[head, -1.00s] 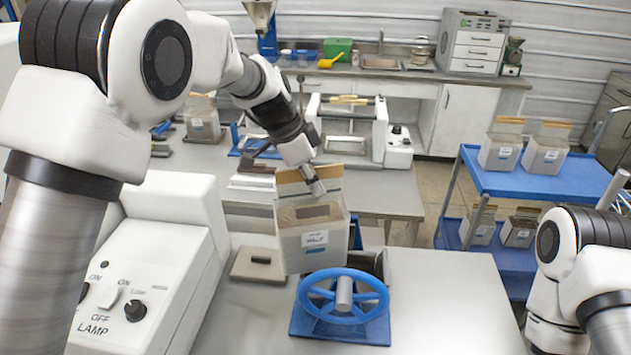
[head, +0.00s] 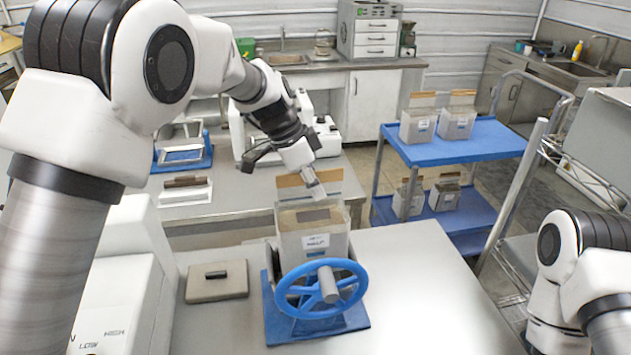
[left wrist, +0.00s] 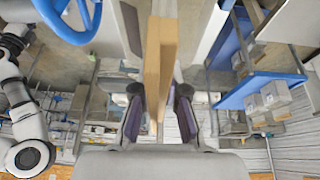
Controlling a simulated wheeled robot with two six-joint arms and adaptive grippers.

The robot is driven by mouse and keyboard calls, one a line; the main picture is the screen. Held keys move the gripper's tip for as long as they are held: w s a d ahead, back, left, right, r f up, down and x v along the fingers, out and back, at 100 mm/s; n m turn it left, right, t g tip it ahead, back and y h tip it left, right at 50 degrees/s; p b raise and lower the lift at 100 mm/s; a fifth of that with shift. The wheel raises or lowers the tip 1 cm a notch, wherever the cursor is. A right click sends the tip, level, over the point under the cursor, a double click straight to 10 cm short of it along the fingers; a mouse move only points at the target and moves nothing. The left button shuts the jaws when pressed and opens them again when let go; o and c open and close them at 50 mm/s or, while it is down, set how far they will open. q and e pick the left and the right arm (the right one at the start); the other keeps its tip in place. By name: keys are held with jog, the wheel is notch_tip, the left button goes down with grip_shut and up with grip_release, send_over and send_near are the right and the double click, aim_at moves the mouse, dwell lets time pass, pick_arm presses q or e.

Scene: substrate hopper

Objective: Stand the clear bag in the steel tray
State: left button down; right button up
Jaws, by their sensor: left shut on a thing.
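The clear bag (head: 312,238) has grey contents, a white label and a brown header strip (head: 290,181). It hangs upright from my left gripper (head: 316,190), which is shut on the header. In the head view the blue handwheel covers the bag's lower edge, so I cannot tell whether its base touches anything. In the left wrist view my left gripper (left wrist: 158,115) has the brown header (left wrist: 160,48) between its fingers. I cannot pick out the steel tray with certainty. My right gripper is outside the views.
A blue handwheel (head: 322,290) on a blue base stands in front of the bag. A tan pad (head: 216,283) lies to its left; the bench at right is clear. A blue cart (head: 460,143) with several similar bags stands beyond. A back bench (head: 240,190) holds equipment.

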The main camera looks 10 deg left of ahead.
aim_at(317, 204)
pick_arm(q)
jog(key=shift+a+f, duration=0.15)
jog(key=shift+f, duration=0.35)
jog(key=shift+s+a+f+b, duration=0.1)
jog(key=shift+f+b, duration=0.25)
jog(key=shift+b, duration=0.15)
jog(key=b+x, duration=0.2)
jog(key=x, duration=0.1)
jog(key=shift+f, duration=0.15)
jog(key=shift+s+a+f+b, duration=0.15)
jog(key=shift+f+b, duration=0.25)
jog(key=shift+f, duration=0.2)
jog(key=shift+a+f+b, duration=0.2)
jog(key=shift+f+b, duration=0.2)
jog(key=shift+f, duration=0.15)
jog(key=shift+b+x, duration=0.65)
jog(key=shift+x, duration=0.2)
jog(key=shift+a, duration=0.15)
jog(key=shift+s+a, duration=0.1)
jog(key=shift+s, duration=0.05)
